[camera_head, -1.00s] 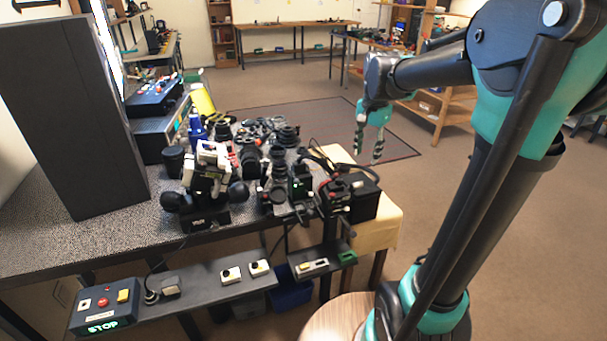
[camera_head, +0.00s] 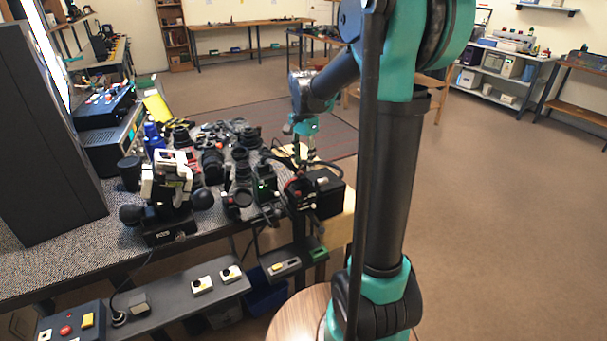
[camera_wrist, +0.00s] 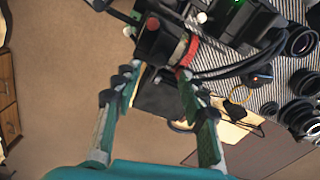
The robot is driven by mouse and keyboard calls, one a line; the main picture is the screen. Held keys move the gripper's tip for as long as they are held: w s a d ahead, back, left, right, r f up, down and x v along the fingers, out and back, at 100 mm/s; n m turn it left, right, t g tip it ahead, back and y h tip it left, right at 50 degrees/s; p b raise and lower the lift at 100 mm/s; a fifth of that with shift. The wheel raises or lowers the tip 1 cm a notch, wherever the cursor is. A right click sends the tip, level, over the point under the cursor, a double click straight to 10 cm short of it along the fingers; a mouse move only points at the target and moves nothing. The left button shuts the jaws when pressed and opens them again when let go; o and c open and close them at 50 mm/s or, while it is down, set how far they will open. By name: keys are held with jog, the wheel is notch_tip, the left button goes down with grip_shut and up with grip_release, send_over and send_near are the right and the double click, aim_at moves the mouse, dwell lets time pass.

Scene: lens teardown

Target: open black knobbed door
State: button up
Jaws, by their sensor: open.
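My gripper (camera_head: 303,148) points down over the right end of the cluttered bench, close to a black box (camera_head: 327,190) and a black device with a red ring (camera_head: 298,187). In the wrist view my gripper (camera_wrist: 153,85) has its fingers wide apart with nothing held. The red-ringed device (camera_wrist: 160,45) lies just beyond the fingertips, and a dark flat surface (camera_wrist: 160,97) shows between the fingers. I cannot tell for certain which black part is the knobbed door. No clear door knob shows, and contact with the fingers cannot be judged.
Cameras, lenses and cables crowd the speckled bench (camera_head: 80,255). A tall black panel (camera_head: 45,130) stands at left. Low shelves with buttons (camera_head: 200,285) run along the front. A round wooden top (camera_head: 295,318) is near my base. Open floor (camera_head: 500,200) lies right.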

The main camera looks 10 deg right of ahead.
aim_at(304, 177)
notch_tip(304, 177, down, 6)
jog(key=shift+r, duration=0.15)
dwell(0.3)
grip_shut()
